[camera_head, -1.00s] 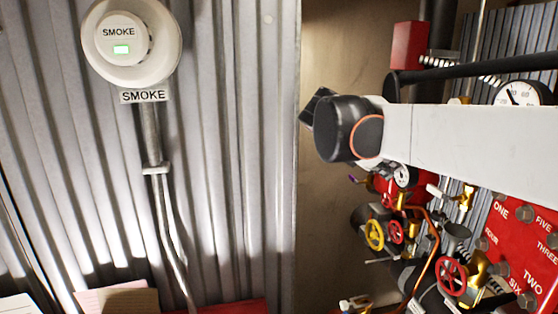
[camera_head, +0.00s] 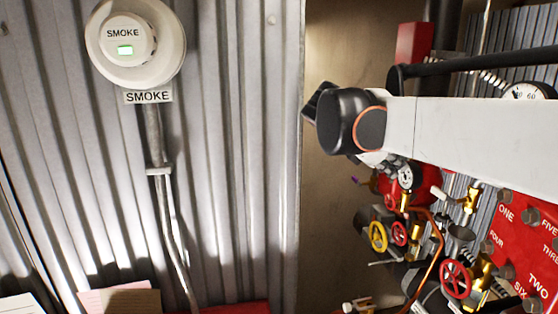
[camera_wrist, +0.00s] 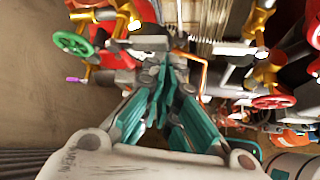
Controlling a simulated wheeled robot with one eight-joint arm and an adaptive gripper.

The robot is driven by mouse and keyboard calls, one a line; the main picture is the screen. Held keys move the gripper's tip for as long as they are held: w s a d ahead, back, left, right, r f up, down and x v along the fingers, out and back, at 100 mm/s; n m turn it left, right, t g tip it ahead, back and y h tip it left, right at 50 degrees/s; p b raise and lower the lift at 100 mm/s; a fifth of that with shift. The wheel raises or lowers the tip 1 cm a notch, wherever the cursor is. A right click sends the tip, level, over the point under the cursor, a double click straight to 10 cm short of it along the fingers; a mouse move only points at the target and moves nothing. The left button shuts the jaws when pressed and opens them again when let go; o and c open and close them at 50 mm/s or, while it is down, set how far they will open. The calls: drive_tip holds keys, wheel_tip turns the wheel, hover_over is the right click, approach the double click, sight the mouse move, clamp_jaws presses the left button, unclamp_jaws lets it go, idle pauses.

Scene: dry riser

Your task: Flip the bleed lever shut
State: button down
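My gripper (camera_wrist: 166,76) points at the valve cluster in the wrist view. Its teal-lined fingers converge and their tips look close together, with nothing clearly held. In the head view my arm hides most of it. No lever is labelled as the bleed lever. A small purple-tipped lever (camera_head: 357,180) sticks out left of the cluster; it also shows in the wrist view (camera_wrist: 74,79), left of my fingertips and apart from them. A white-handled lever (camera_head: 440,193) sits on brass further right. I cannot tell which one is the bleed lever.
A yellow handwheel (camera_head: 378,237) and red handwheels (camera_head: 456,279) crowd the pipes. A green handwheel (camera_wrist: 74,44) is left of my fingers. A red numbered panel (camera_head: 525,235) stands at right. The corrugated wall (camera_head: 235,150) with a smoke detector (camera_head: 134,43) is at left.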

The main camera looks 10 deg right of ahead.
drive_tip(key=v, duration=0.7)
drive_tip(key=shift+s+r, duration=0.2)
drive_tip(key=shift+s, duration=0.15)
drive_tip(key=shift+a, duration=0.1)
drive_tip(key=s+a+f+m+t+y, duration=0.1)
drive_tip(key=s+a+f+m+y, duration=0.35)
drive_tip(key=f, duration=0.45)
drive_tip(key=s+a+f+m+t+y, duration=0.2)
drive_tip(key=s+a+f+m, duration=0.1)
drive_tip(key=s+f+m, duration=0.4)
drive_tip(key=s+a+f+m+t+y, duration=0.1)
drive_tip(key=s+a+f+m+y, duration=0.35)
drive_tip(key=f, duration=0.55)
wheel_tip(320, 180, down, 35)
drive_tip(key=s+d+b, duration=0.1)
drive_tip(key=b, duration=3.4)
drive_tip(key=shift+s+h, duration=0.15)
drive_tip(key=shift+h, duration=0.15)
